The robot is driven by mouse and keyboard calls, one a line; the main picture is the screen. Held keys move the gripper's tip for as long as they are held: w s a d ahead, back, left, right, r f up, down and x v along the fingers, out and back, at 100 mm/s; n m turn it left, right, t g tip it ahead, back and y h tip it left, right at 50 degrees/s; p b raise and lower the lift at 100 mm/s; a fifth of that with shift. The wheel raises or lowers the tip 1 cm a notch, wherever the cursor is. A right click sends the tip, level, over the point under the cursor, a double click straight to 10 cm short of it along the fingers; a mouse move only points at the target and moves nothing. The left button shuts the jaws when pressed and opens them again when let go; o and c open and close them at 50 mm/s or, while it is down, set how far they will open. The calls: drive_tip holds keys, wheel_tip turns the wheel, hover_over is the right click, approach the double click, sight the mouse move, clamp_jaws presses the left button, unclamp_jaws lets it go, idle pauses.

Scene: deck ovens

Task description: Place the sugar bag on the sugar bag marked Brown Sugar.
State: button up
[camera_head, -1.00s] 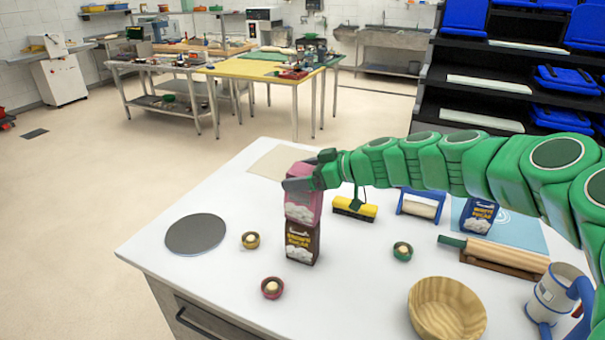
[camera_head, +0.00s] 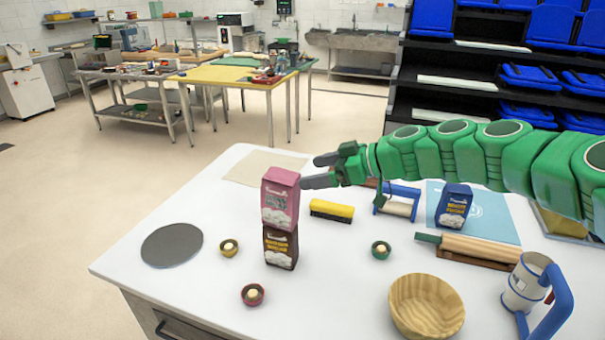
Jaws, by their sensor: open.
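A pink sugar bag (camera_head: 279,199) stands upright on top of a dark brown sugar bag (camera_head: 280,248) on the white table. The brown bag's label looks like Brown Sugar, though the print is small. The pink bag rests on the brown one, roughly in line with it. My gripper (camera_head: 318,171) is just right of the pink bag's top, with its fingers apart and nothing between them. A dark blue bag (camera_head: 454,206) stands farther right on a light blue mat (camera_head: 493,222).
Small bowls (camera_head: 229,248), a grey disc (camera_head: 172,245) and a yellow brush (camera_head: 331,210) lie around the stack. A wooden bowl (camera_head: 426,305), rolling pin (camera_head: 480,248) and blue-handled sifter (camera_head: 530,285) are to the right.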

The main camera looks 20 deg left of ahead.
drive_tip(key=shift+d+r, duration=0.25)
drive_tip(key=shift+d, duration=0.3)
